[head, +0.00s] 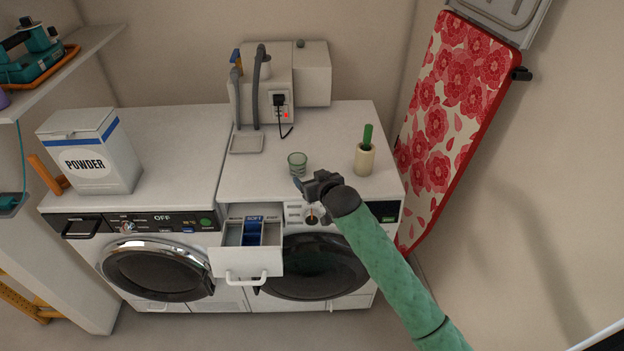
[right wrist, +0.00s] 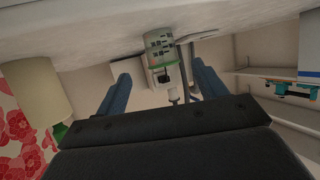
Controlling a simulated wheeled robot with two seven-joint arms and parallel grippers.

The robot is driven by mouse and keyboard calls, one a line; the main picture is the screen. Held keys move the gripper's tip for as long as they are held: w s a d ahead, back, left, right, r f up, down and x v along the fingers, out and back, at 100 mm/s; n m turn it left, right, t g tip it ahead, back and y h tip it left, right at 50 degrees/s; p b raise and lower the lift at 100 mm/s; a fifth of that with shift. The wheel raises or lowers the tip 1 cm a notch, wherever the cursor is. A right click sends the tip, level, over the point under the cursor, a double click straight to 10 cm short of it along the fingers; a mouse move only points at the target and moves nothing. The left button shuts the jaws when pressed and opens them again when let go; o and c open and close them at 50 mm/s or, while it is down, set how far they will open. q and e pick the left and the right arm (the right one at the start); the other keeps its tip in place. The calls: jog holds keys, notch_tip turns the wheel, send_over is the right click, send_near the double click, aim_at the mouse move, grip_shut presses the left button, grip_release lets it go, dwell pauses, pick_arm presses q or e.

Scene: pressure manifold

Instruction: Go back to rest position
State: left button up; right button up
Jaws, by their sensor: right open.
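My right gripper (head: 305,186) is open and empty, near the front edge of the right-hand machine's top. In the right wrist view its two blue fingers (right wrist: 160,88) stand apart. A small clear green-rimmed cup (head: 297,164) stands on the machine top just behind the gripper. The cup also shows beyond the fingers in the right wrist view (right wrist: 160,47), apart from them. My green right arm reaches in from the lower right, across the right machine's front. My left gripper is not in view.
A detergent drawer (head: 247,262) with a blue compartment stands pulled out below the gripper's left. A cream holder (head: 365,160) with a green handle is to the right. A powder box (head: 88,160) is on the left machine (head: 165,195). An ironing board (head: 440,140) leans at the right.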

dwell(0.3)
jog(key=s+d+f+m+g+h, duration=0.1)
jog(key=s+d+f+g, duration=0.3)
jog(key=s, duration=1.1)
jog(key=s+d+f+g+h, duration=0.2)
jog(key=s+d+f, duration=0.35)
jog(key=s, duration=0.85)
jog(key=s+d+f+m+g+h, duration=0.1)
jog(key=s+d+f+g, duration=0.15)
jog(key=s+d, duration=0.85)
jog(key=s+a+f+g, duration=0.1)
jog(key=a+f, duration=0.2)
jog(key=f, duration=0.8)
jog(key=s+a+f+g, duration=0.1)
jog(key=a+f, duration=0.2)
jog(key=f, duration=0.7)
jog(key=s+f, duration=0.3)
jog(key=f, duration=0.8)
jog(key=s+a+f, duration=0.1)
jog(key=s+f, duration=0.2)
jog(key=f, duration=0.8)
jog(key=shift+s+a+g, duration=0.15)
jog(key=shift+s+g, duration=0.2)
